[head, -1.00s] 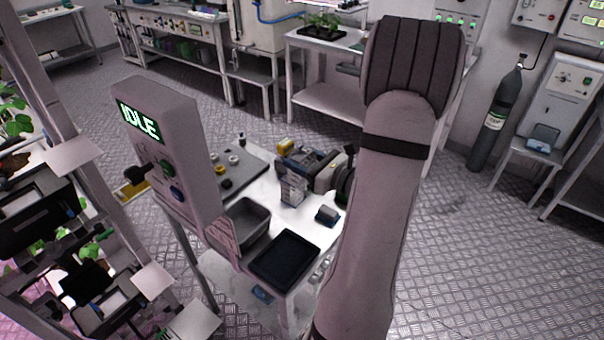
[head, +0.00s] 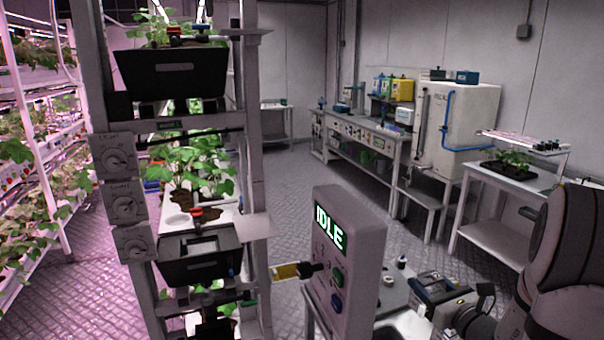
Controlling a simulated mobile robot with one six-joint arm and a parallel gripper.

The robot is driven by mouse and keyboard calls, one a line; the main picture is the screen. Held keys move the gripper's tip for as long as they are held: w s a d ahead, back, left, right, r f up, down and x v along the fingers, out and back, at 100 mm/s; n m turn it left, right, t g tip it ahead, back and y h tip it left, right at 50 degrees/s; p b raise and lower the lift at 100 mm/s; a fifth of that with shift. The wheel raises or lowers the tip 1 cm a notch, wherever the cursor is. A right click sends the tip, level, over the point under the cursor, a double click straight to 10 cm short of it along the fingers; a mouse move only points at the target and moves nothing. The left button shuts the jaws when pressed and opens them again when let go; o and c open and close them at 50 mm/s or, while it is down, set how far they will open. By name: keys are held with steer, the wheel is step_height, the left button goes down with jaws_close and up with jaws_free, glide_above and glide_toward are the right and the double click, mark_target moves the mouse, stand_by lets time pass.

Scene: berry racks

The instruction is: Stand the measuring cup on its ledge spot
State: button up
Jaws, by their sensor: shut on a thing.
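My gripper (head: 432,294) shows at the lower right, over the bench, with its blue and grey body partly cut off by the bottom edge. It is shut, and a pale sliver at its front looks like the measuring cup (head: 418,307); most of the cup is hidden or out of frame. Pale flat ledges stick out from the plant rack, one at mid height (head: 245,227) and one higher up (head: 240,36). Both look bare. I cannot tell which ledge carries the cup's spot. The gripper is well to the right of them.
A grey control box (head: 345,262) reading IDLE stands between the rack and my gripper. A yellow-ended part (head: 285,271) sits beside it. Black planters (head: 170,72) fill the rack, with dials on its left post. Benches line the back wall; the floor between is clear.

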steer(key=w+a+f, duration=0.3)
steer(key=a+f, duration=0.1)
steer(key=a, duration=0.3)
steer(key=w+a+f, duration=0.2)
steer(key=a+f, duration=0.2)
steer(key=a, duration=0.3)
steer(key=shift+w+a+h, duration=0.3)
steer(key=shift+w, duration=0.1)
steer(key=shift+d+f, duration=0.1)
